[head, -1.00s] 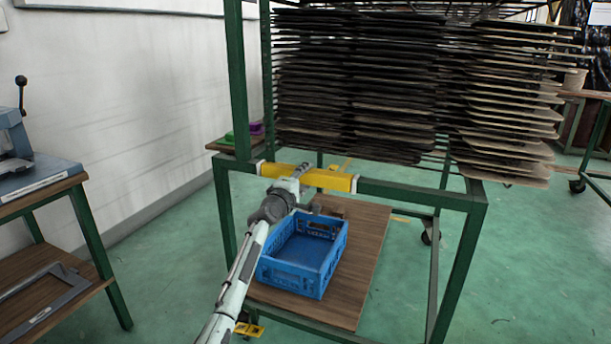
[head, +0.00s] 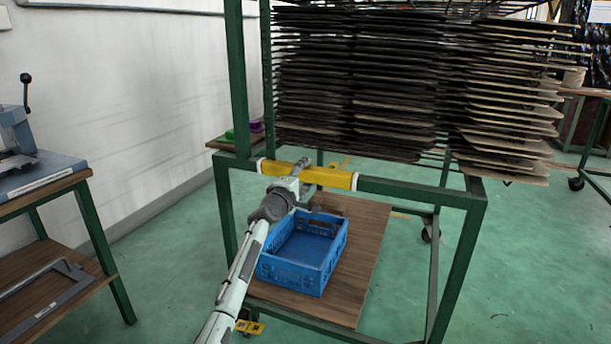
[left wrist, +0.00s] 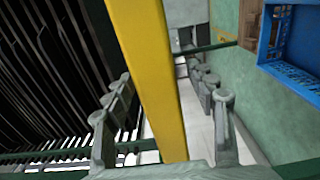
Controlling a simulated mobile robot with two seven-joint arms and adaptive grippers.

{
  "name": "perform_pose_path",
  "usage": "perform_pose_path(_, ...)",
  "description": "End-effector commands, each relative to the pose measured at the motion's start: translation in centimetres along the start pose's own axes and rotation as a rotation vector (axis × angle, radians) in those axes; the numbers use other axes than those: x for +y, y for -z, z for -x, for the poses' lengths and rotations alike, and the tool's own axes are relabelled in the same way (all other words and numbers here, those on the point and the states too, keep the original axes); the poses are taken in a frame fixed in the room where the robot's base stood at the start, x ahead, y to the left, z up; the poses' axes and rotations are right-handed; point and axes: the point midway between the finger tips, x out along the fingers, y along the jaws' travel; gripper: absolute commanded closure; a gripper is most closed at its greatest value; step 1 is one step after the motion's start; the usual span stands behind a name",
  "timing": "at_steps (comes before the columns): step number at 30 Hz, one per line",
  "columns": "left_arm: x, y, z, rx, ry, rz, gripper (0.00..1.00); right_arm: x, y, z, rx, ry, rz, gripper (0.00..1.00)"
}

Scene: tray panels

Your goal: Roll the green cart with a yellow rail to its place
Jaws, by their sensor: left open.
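The green cart (head: 475,205) fills the middle and right of the head view, a tall frame with a rack of dark sheets and a lower wooden shelf. Its yellow rail (head: 335,178) runs across the near side, with pale ends. My left gripper (head: 300,163) is at the rail's left part. In the left wrist view, the open fingers (left wrist: 165,85) stand on either side of the yellow rail (left wrist: 143,50). I cannot tell whether they touch it. My right gripper is not in view.
A blue crate (head: 325,270) stands on the cart's wooden shelf (head: 365,255). A workbench (head: 75,185) with a machine stands at the left by the white wall (head: 130,90). Another wheeled table (head: 590,93) is at the far right. Green floor is open at the right.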

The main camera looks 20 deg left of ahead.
Motion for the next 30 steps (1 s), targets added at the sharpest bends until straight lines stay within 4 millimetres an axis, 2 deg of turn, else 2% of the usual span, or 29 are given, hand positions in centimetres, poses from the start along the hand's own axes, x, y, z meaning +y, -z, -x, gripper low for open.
perform_pose_path(8, 0.1, 0.0, 0.7, -0.001, -0.003, 0.001, 0.44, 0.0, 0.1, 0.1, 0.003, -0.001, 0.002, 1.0)
perform_pose_path(11, 0.1, -0.1, 2.0, 0.0, -0.003, 0.002, 0.44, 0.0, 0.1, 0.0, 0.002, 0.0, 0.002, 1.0)
perform_pose_path(21, 0.0, 0.0, 9.1, 0.001, -0.001, 0.001, 0.44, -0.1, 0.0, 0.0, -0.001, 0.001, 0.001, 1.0)
perform_pose_path(25, 0.0, 0.0, 10.9, 0.001, -0.001, 0.0, 0.44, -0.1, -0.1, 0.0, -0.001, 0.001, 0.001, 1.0)
perform_pose_path(30, 0.0, 0.0, 12.0, 0.001, -0.001, 0.0, 0.44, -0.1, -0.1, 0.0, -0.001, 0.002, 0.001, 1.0)
